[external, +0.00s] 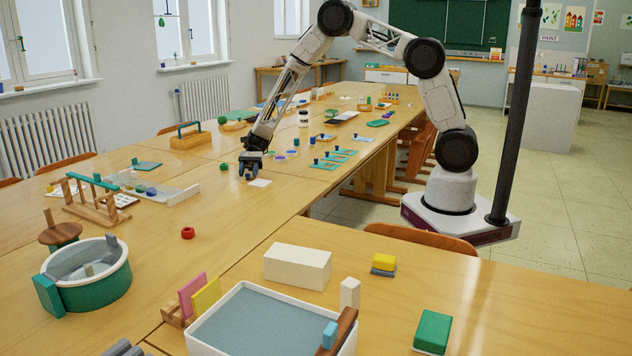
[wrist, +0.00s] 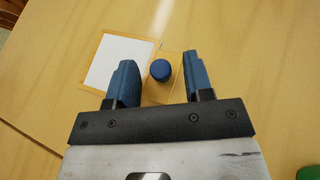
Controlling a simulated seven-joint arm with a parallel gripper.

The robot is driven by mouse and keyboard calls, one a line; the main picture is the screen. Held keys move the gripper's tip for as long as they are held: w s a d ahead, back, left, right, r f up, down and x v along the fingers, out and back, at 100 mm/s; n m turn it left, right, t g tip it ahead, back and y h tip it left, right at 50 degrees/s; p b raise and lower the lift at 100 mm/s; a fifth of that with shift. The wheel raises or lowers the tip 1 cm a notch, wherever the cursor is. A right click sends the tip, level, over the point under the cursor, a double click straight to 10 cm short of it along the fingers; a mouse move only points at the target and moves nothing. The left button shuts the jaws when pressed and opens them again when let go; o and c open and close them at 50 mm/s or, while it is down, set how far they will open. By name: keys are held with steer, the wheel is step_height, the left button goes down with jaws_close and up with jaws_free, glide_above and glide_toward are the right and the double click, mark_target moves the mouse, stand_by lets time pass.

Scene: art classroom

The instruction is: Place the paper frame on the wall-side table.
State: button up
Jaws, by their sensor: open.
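The paper frame (wrist: 103,86) is a white sheet with a thin orange-yellow border and a side tab carrying a round blue knob (wrist: 160,70). It lies flat on the long wooden table; its white part (external: 261,183) shows just right of my gripper (external: 250,174) in the external view. In the wrist view my gripper (wrist: 159,58) is open, with the knob in the gap between its two blue fingers. A gap shows on both sides of the knob. My fingers hide part of the frame. I cannot tell for certain which tabletop is the wall-side table.
Teal pieces with blue knobs (external: 334,159) lie to the right, and a wooden tray with a green handle (external: 191,138) stands behind. The tabletop in front (external: 235,212) is clear. A seam (wrist: 28,138) crosses the table.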

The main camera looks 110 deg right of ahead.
steer(key=v, duration=1.1)
steer(key=shift+s+d+r, duration=0.1)
steer(key=shift+d, duration=0.15)
steer(key=shift+r, duration=0.1)
steer(key=s+a+r+n+g+h, duration=0.2)
steer(key=s+a+r+n, duration=0.15)
steer(key=a+r, duration=0.55)
steer(key=s+a+r+n+g+h, duration=0.1)
steer(key=s+a+r+n+h, duration=0.2)
steer(key=a+r, duration=0.6)
steer(key=s+a+r+n+g+h, duration=0.15)
steer(key=s+a+r+n, duration=0.35)
steer(key=a, duration=0.7)
steer(key=s+a+r+n+h, duration=0.2)
steer(key=s+a, duration=0.3)
steer(key=s, duration=0.3)
steer(key=s+a+r+n+t+h, duration=0.1)
steer(key=s+a+r+n, duration=0.2)
steer(key=s, duration=0.6)
steer(key=s+a+r+n+t+h, duration=0.1)
steer(key=s+a+r+n+h, duration=0.1)
steer(key=s+a+n, duration=0.3)
steer(key=s+a+r, duration=0.1)
steer(key=s+a, duration=0.2)
steer(key=shift+s+n+h, duration=0.25)
steer(key=shift+n+h, duration=0.1)
